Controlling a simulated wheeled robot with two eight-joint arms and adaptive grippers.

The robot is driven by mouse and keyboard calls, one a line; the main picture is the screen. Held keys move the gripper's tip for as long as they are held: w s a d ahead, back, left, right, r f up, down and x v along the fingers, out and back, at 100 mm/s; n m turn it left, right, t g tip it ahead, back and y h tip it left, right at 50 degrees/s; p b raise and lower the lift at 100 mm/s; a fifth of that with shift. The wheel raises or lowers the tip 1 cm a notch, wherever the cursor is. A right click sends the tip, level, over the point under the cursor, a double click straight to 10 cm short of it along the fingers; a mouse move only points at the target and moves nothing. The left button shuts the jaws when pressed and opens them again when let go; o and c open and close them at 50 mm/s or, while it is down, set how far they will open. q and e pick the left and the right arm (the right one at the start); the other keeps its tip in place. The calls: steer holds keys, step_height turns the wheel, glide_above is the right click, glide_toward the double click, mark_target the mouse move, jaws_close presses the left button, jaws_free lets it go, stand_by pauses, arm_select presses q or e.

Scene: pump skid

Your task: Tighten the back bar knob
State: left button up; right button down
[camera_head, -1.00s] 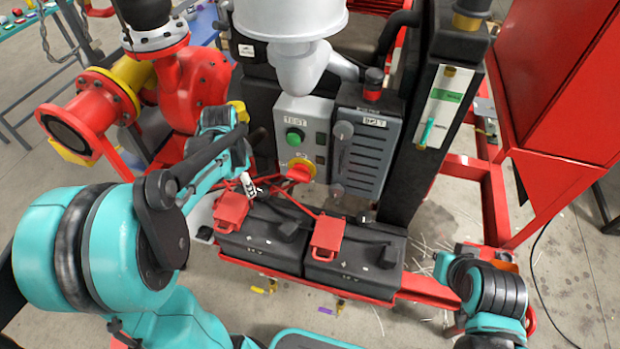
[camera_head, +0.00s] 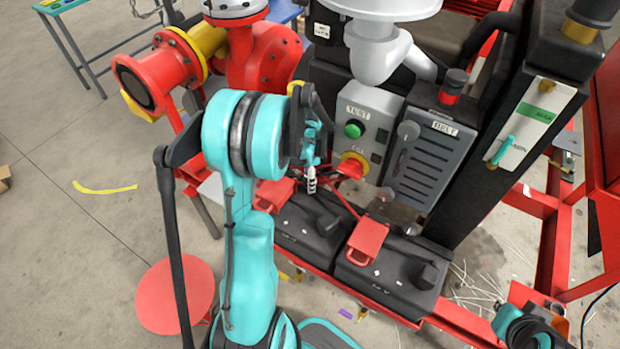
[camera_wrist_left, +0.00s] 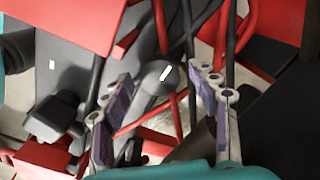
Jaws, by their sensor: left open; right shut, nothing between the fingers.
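In the left wrist view a round dark knob (camera_wrist_left: 158,77) with a white mark on its top lies between the fingers of my left gripper (camera_wrist_left: 160,88). That gripper is open, one finger on each side; I cannot tell whether either touches the knob. Two black batteries (camera_head: 388,272) stand in the red skid tray, with dark bar pieces and red terminal covers (camera_head: 367,238) on top. My right gripper (camera_head: 535,328) is at the lower right, shut and empty, away from the batteries.
Behind the batteries stands a grey control box (camera_head: 365,135) with a green button and a red-and-yellow switch. A vented grey box (camera_head: 428,155) is beside it. Red pump pipework (camera_head: 165,72) is at the left. Cables cross near the left gripper. The floor at left is mostly clear.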

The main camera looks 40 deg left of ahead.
arm_select(q)
steer(key=c, duration=1.2)
steer(key=shift+o, duration=0.2)
steer(key=shift+n, duration=0.4)
steer(key=n, duration=0.3)
steer(key=shift+n, duration=0.4)
steer(key=n, duration=0.9)
steer(key=shift+n, duration=2.2)
